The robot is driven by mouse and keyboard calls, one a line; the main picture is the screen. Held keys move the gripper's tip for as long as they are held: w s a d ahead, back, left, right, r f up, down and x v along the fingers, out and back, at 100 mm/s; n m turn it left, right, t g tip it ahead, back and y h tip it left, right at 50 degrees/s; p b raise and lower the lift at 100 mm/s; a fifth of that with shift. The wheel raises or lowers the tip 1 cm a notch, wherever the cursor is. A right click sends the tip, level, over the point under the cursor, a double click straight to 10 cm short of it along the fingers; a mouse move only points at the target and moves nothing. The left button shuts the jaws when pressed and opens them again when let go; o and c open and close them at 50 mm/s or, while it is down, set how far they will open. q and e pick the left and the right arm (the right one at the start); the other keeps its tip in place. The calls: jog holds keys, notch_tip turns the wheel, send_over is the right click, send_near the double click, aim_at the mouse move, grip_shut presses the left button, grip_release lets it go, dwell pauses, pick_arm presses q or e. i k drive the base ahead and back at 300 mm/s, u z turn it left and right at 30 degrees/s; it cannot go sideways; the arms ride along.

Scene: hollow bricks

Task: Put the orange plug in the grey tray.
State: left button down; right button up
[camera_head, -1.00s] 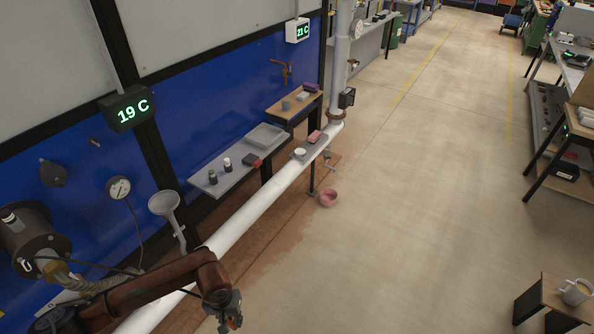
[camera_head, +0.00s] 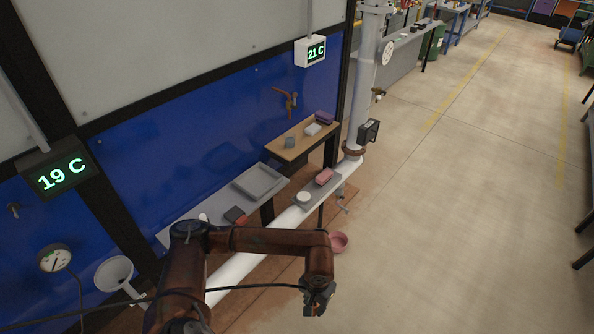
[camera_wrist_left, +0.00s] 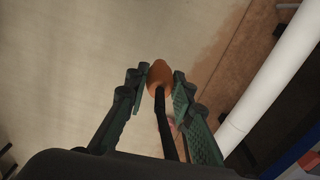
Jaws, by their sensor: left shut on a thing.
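The orange plug (camera_wrist_left: 159,76) is between the fingertips of my left gripper (camera_wrist_left: 160,82) in the left wrist view, and the gripper is shut on it. A dark strip runs back from the plug between the fingers. In the head view my left gripper (camera_head: 318,300) points down over the floor, in front of the white pipe; the plug cannot be made out there. The grey tray (camera_head: 243,187) lies on the grey shelf against the blue wall, up and left of the gripper, and looks empty. My right gripper is not in view.
A long white pipe (camera_head: 236,270) runs between the gripper and the shelf (camera_head: 205,199). A dark and red block (camera_head: 235,215) lies near the tray. A pink bowl (camera_head: 338,242) is on the floor.

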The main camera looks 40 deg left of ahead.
aim_at(251, 187)
jog(key=z, duration=0.05)
jog(key=i, duration=1.6)
jog(key=u, duration=0.6)
jog(key=i, duration=1)
jog(key=u, duration=1.7)
jog(key=i, duration=0.75)
jog(key=u, duration=0.65)
